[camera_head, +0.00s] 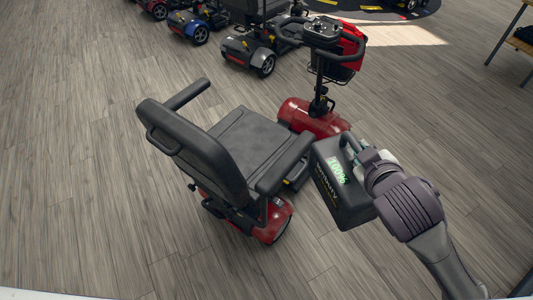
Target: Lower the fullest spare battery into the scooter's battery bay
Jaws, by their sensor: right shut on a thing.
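A black battery (338,190) with a green "100%" readout hangs from my right gripper (362,157), which is shut on its handle. The battery is held tilted at the right side of the red scooter (308,116), beside the seat's right armrest. The scooter has a black seat (247,143) and a tiller with a front basket. Its battery bay cannot be made out; the seat, the armrest and the held battery cover much of the scooter's middle. My left gripper is not in view.
Several other scooters (248,47) stand in a row at the top. A table (512,35) stands at the top right edge. The wood-look floor (80,150) is clear to the left of the red scooter and in front of it.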

